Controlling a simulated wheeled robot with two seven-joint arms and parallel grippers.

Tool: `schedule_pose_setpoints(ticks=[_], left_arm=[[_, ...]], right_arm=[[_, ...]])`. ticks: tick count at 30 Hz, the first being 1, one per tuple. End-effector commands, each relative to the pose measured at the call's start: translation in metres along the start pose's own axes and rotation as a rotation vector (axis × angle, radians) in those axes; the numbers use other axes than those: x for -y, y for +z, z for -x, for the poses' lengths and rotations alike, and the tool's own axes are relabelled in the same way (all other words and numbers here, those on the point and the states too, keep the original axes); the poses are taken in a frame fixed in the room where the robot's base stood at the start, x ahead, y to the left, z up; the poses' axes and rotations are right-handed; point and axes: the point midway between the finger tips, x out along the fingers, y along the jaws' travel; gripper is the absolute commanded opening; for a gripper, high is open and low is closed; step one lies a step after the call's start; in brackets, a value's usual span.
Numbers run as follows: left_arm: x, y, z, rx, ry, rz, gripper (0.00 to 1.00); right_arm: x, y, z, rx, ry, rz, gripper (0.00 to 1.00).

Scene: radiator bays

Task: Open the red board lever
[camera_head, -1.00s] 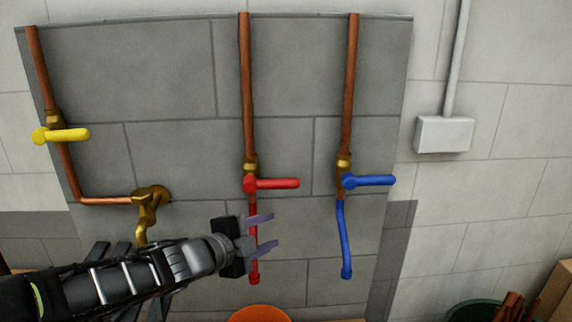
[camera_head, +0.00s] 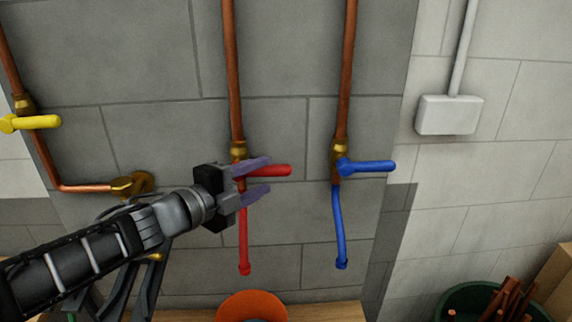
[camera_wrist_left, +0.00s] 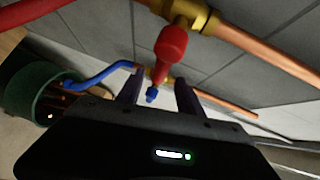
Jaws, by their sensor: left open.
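The red lever (camera_head: 280,170) sticks out to the right, level, from a brass valve (camera_head: 238,150) on the middle copper pipe. A red hose (camera_head: 243,240) hangs below it. My left gripper (camera_head: 262,178) is open and empty in front of the valve; its fingers overlap the lever's left part in the head view. In the left wrist view the red lever (camera_wrist_left: 171,48) stands just past the fingertips, roughly in line with the gap of the gripper (camera_wrist_left: 157,82). I cannot tell whether the fingers touch it. My right gripper is not in view.
A blue lever (camera_head: 368,166) and blue hose (camera_head: 339,225) are to the right. A yellow lever (camera_head: 32,122) and brass tap (camera_head: 132,185) are to the left. An orange bucket (camera_head: 252,305) and a green bucket (camera_head: 450,303) stand below. A white box (camera_head: 448,115) is on the wall.

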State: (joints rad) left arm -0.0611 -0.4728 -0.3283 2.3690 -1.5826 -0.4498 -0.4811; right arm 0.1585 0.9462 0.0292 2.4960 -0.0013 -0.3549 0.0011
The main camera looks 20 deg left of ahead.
Motion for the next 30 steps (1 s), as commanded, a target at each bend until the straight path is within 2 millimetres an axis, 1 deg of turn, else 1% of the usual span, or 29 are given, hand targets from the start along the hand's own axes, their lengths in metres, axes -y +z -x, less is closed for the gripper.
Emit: schedule_pose_setpoints(ticks=[5, 8, 15, 19, 23, 30], left_arm=[[-0.001, 0.0, -0.006, -0.002, 0.001, 0.0, 0.43], [-0.003, 0.0, -0.017, -0.003, 0.002, -0.001, 0.43], [-0.004, 0.0, -0.054, -0.002, 0.003, 0.0, 0.43], [-0.002, 0.0, -0.07, -0.002, 0.002, 0.0, 0.43], [-0.001, 0.0, -0.078, -0.001, 0.001, 0.001, 0.43], [0.0, 0.0, -0.078, 0.0, 0.0, 0.0, 0.43]], right_arm=[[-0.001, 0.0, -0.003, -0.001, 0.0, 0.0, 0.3], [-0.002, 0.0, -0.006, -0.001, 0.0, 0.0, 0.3], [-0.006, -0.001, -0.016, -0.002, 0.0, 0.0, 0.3], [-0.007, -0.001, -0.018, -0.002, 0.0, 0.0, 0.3], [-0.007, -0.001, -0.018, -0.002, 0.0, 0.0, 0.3], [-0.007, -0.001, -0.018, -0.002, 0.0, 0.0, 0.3]])
